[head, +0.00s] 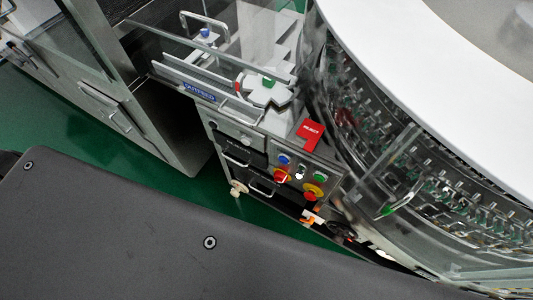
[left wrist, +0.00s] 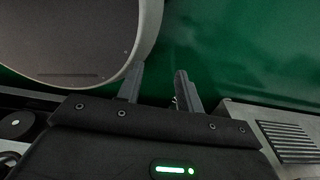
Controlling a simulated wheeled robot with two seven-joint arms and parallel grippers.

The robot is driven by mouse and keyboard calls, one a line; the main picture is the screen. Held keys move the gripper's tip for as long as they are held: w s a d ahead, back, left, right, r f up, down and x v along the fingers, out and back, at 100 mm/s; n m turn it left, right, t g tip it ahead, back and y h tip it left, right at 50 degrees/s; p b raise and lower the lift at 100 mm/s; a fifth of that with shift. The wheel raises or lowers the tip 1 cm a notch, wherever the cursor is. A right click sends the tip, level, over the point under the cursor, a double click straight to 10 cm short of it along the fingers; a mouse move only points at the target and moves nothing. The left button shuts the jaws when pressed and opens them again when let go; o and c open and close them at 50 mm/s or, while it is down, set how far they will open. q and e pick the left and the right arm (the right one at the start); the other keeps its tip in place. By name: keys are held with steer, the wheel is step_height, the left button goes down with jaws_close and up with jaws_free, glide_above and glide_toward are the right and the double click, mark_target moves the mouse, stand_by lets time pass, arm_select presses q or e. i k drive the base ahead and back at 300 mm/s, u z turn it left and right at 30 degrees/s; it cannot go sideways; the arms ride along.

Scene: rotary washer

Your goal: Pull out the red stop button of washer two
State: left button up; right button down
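The washer's control panel (head: 302,176) is near the centre of the head view, tilted in the picture. No gripper is recognisable in the head view.
A large round machine with a white rim (head: 430,110) fills the right. A red REJECT tag (head: 310,131) and a clear-walled outfeed section (head: 200,92) adjoin the panel. A steel cabinet (head: 130,115) stands left. Green floor (head: 90,140) lies between it and my dark body.

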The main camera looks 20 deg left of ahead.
mark_target(310, 195)
steer(key=u, duration=0.6)
steer(key=k, duration=1.05)
steer(key=z, duration=0.3)
steer(key=i, duration=0.65)
steer(key=z, duration=0.2)
